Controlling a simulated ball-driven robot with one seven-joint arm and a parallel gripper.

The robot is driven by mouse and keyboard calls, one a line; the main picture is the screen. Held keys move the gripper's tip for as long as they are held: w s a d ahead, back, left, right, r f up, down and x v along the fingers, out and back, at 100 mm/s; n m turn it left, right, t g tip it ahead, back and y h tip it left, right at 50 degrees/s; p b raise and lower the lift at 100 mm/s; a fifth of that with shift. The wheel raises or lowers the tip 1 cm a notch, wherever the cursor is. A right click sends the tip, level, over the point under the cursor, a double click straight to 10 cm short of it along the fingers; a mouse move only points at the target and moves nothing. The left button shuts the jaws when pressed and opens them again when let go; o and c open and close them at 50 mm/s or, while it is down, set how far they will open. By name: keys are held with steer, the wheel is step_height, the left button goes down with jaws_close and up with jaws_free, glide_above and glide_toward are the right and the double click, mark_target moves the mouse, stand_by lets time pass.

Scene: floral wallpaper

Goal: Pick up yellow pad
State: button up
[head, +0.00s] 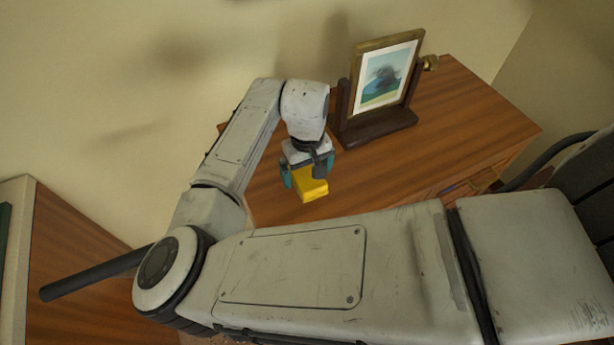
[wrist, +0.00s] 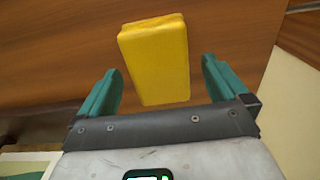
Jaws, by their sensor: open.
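The yellow pad (head: 311,186) is a small yellow block with rounded edges at my gripper's tip over the wooden desk. It also shows in the wrist view (wrist: 157,60), upper middle, between and beyond the two teal fingers. My gripper (head: 304,176) is open, with its fingers (wrist: 160,84) on either side of the pad. In the wrist view a gap shows between each finger and the pad. In the head view my gripper hides part of the pad. I cannot tell whether the pad rests on the desk.
The wooden desk (head: 455,112) stands against the wall. A framed picture (head: 384,78) on a dark stand (head: 378,130) stands behind and right of my gripper. A small brass-coloured object (head: 430,62) is beside the frame. Bare desk top lies to the right. Another wooden surface (head: 75,260) is at lower left.

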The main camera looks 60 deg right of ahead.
steer(key=shift+f, duration=1)
steer(key=c, duration=1.1)
